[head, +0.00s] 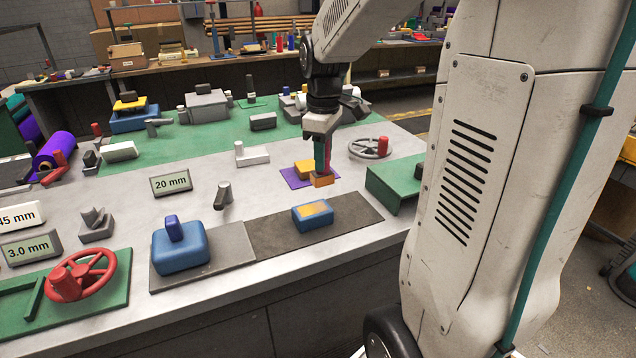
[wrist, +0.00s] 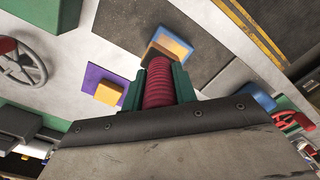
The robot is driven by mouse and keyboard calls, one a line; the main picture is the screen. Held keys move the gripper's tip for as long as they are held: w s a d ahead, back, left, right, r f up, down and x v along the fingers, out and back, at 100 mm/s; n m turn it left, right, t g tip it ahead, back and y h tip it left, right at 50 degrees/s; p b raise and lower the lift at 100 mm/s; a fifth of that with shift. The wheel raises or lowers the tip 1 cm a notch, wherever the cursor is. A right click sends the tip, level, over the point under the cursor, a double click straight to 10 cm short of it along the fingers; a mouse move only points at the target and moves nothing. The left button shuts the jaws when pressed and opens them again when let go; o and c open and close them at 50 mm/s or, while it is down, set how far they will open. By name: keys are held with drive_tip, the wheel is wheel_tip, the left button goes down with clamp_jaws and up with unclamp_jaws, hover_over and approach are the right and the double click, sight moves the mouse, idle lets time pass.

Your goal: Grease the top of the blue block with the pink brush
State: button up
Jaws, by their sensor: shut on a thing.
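My gripper (head: 323,150) is shut on the pink brush (head: 327,158), fingers pointing down. In the wrist view, its ribbed pink handle (wrist: 158,84) sits between the green fingers (wrist: 160,88). An orange-brown head (head: 322,181) is at the brush's lower end. The blue block (head: 312,222) rests on a dark mat, in front of the brush and slightly left of it in the head view. Its top bears a yellow-orange patch. The blue block also shows in the wrist view (wrist: 174,43), partly hidden behind the brush head. The brush appears apart from the block.
A larger blue knobbed body (head: 180,252) stands left of the dark mat (head: 270,237). A green stand (head: 388,184) is to the right, and a grey handwheel (head: 362,149) behind. The mat's right part is clear.

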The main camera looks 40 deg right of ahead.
sight(325, 179)
drive_tip(key=shift+w+a+f, duration=0.15)
drive_tip(key=shift+a+f, duration=0.05)
drive_tip(key=shift+a, duration=0.3)
drive_tip(key=shift+w+a+f, duration=0.15)
drive_tip(key=shift+a+f, duration=0.05)
drive_tip(key=shift+a, duration=0.3)
drive_tip(key=shift+f, duration=0.1)
drive_tip(key=shift+f, duration=2.35)
drive_tip(key=shift+f, duration=0.5)
drive_tip(key=shift+d, duration=0.1)
drive_tip(key=shift+s+d+r, duration=0.1)
drive_tip(key=shift+s+d, duration=0.1)
drive_tip(key=shift+d, duration=0.35)
drive_tip(key=shift+s+d, duration=0.15)
drive_tip(key=shift+d, duration=0.4)
